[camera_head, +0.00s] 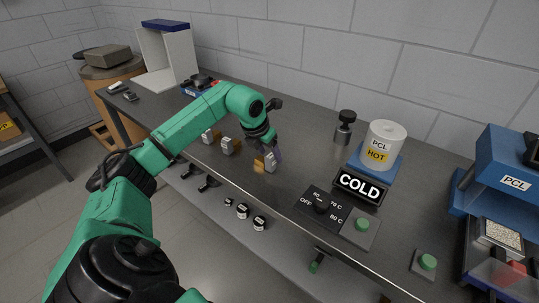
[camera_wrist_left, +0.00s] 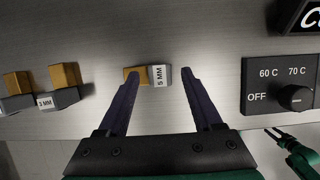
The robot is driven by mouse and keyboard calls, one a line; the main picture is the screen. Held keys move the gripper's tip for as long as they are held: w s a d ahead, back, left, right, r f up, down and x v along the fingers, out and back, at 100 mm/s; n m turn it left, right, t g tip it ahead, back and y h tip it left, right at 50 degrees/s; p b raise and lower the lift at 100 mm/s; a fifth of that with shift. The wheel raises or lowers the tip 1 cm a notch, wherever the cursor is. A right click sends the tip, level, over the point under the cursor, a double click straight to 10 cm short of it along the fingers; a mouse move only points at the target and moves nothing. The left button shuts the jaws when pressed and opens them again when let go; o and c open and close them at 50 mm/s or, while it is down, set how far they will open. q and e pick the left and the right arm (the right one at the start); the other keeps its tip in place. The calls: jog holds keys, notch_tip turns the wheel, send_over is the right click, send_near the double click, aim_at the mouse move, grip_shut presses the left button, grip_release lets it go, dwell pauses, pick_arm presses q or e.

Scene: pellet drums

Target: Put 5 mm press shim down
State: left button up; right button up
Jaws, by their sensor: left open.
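Two similar shims (camera_head: 230,146) (camera_head: 210,136) stand to the left; one reads "3 MM". To the right are a temperature knob panel (camera_head: 312,197), a COLD sign (camera_head: 359,187), a white PCL HOT drum (camera_head: 383,144) and a blue PCL machine (camera_head: 492,170). The bench's front edge is close.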

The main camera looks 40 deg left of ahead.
pick_arm(q)
jog(key=b+v, duration=0.1)
jog(key=v, duration=1)
jog(key=shift+s, duration=0.15)
